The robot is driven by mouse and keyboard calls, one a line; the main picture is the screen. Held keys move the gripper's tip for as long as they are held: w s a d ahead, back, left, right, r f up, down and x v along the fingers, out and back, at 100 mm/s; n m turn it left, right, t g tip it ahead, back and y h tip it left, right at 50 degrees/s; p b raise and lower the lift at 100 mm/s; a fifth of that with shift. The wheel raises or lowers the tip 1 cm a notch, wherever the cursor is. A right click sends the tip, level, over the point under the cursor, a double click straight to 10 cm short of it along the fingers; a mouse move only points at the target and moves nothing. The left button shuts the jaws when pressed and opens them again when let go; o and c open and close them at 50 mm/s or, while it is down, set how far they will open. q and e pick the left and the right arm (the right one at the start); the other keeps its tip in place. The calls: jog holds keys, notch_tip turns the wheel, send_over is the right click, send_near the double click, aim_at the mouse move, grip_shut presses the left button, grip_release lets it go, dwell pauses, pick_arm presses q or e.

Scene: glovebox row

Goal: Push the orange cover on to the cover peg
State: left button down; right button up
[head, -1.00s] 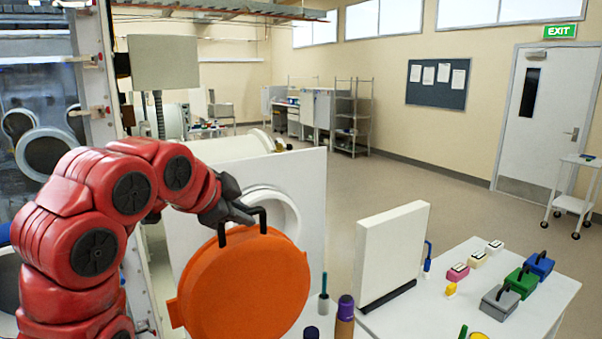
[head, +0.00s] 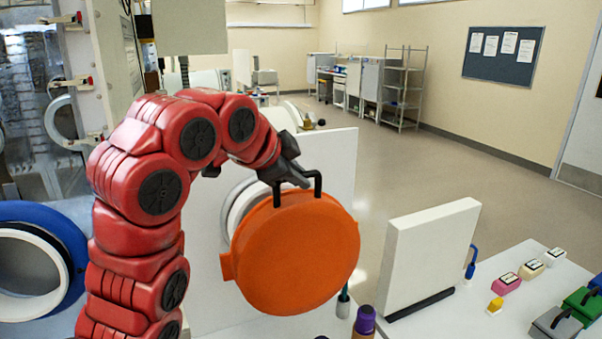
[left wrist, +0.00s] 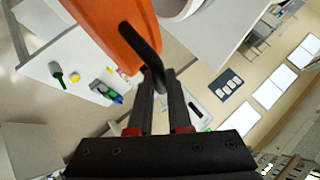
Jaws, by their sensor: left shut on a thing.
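The round orange cover (head: 295,255) hangs upright from my left gripper (head: 292,178), which is shut on its black handle at the top. The cover's edge and black handle also show in the left wrist view (left wrist: 125,32), with the handle between the gripper's two fingers (left wrist: 160,92). Behind the cover stands a white panel (head: 335,165) with a white round port ring (head: 236,200), partly hidden by the cover. I cannot make out the cover peg. My right gripper is not in view.
A white upright board (head: 430,255) stands on a white table (head: 470,320) at the right, with small coloured boxes on it. A blue-rimmed port (head: 45,262) is at the left. The floor beyond is open.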

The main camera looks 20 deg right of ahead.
pick_arm(q)
jog(key=shift+r, duration=0.15)
jog(key=shift+r+p, duration=0.15)
jog(key=shift+p, duration=0.45)
jog(key=shift+w+a+f, duration=0.1)
jog(key=shift+w+f, duration=0.15)
jog(key=shift+w, duration=0.8)
jog(key=shift+w+f+p, duration=0.15)
jog(key=shift+w+p, duration=0.45)
jog(key=shift+w, duration=0.6)
jog(key=shift+w+f+p, duration=0.15)
jog(key=shift+w+p, duration=0.4)
jog(key=shift+w, duration=0.6)
jog(key=shift+w+p, duration=0.55)
jog(key=shift+w, duration=0.3)
jog(key=shift+w+a+f+p, duration=0.1)
jog(key=shift+w+f+p, duration=0.05)
jog(key=shift+w+p, duration=0.6)
jog(key=shift+w+f+p, duration=0.1)
jog(key=shift+w+p, duration=0.45)
jog(key=shift+w, duration=0.3)
jog(key=shift+w+p, duration=1.1)
jog(key=shift+p, duration=0.3)
